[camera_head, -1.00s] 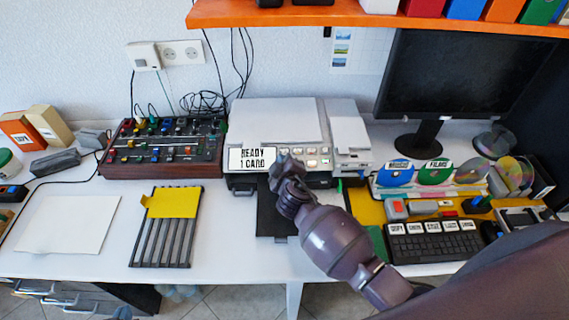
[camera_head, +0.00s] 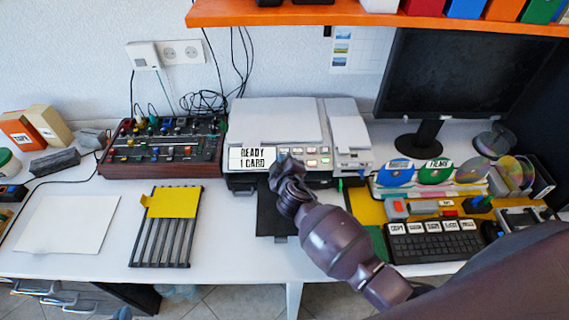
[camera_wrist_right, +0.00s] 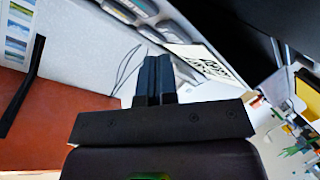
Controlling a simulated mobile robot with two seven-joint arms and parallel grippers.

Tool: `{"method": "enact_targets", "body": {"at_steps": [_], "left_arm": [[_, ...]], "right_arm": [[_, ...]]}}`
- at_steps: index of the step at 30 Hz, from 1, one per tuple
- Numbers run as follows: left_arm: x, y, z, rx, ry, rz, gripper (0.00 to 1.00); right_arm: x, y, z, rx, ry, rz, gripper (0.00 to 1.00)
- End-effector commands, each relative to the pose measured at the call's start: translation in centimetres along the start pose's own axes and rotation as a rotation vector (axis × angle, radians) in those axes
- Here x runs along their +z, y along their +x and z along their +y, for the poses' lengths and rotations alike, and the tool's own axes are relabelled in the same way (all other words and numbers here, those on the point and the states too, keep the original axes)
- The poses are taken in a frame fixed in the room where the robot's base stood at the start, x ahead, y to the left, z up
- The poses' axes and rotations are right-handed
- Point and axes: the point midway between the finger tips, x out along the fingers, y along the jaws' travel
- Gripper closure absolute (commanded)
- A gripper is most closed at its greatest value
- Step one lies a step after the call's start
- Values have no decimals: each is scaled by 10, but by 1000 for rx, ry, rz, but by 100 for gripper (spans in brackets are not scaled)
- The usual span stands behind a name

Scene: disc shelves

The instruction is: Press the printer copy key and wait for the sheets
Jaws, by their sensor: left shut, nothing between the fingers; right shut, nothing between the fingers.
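The printer (camera_head: 272,121) stands at the back middle of the desk.
A dark tray (camera_head: 270,218) lies before the printer with no sheet visible on its bare part. A mixing console (camera_head: 165,145) and a slotted rack with a yellow card (camera_head: 172,203) are at left. A keyboard (camera_head: 435,247), discs and a monitor (camera_head: 450,75) are at right. An orange shelf (camera_head: 370,20) hangs above.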

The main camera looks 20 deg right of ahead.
Motion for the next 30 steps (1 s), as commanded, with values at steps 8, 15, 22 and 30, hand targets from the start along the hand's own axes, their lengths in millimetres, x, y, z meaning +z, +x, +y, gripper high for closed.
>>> {"method": "enact_targets", "body": {"at_steps": [8,15,22,30], "left_arm": [[6,4,1,1,0,0,100],[4,5,1,1,1,2,100],[6,5,1,1,1,1,100],[9,6,1,1,1,-2,100]], "right_arm": [[4,5,-4,0,1,0,100],[3,4,-3,0,1,0,100],[4,5,-4,0,1,0,100],[5,7,-5,0,1,0,100]]}}
